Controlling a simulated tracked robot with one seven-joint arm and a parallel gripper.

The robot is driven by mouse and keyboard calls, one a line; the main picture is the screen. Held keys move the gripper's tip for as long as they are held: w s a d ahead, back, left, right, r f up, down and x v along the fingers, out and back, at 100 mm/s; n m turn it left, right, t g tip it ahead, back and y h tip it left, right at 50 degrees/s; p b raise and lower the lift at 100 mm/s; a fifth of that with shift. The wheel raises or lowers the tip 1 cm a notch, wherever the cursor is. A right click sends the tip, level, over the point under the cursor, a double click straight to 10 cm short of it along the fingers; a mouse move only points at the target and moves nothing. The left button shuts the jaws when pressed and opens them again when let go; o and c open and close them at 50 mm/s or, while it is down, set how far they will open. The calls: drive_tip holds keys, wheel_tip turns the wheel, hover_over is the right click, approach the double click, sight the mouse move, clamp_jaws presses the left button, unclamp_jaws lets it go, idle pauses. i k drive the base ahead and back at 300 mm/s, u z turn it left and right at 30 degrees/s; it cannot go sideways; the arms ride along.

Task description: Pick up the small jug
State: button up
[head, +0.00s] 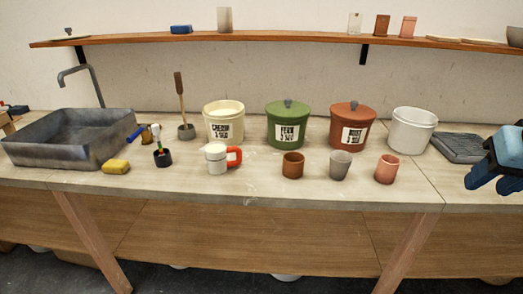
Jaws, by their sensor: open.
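The small jug (216,158) is white with a red-orange handle on its right side. It stands upright on the worktop (250,186), near the front edge and in front of the cream bucket. My gripper (490,184) is at the far right edge of the head view, with dark blue fingers apart and nothing visible between them. It is far to the right of the jug and not touching it. Part of my arm is cut off by the picture edge.
Three cups, brown (292,166), grey (340,166) and pink (386,169), stand right of the jug. Cream (223,125), green (288,112), red-brown (352,115) and white (411,133) buckets stand behind. A tool holder (162,158), sponge (116,166) and sink (70,142) are left.

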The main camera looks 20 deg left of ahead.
sight(224, 158)
drive_tip(key=u, duration=0.65)
drive_tip(key=i, duration=0.1)
drive_tip(key=z, duration=2.05)
drive_tip(key=k, duration=1.95)
drive_tip(key=u, duration=2.25)
drive_tip(key=i, duration=0.55)
drive_tip(key=u, duration=0.15)
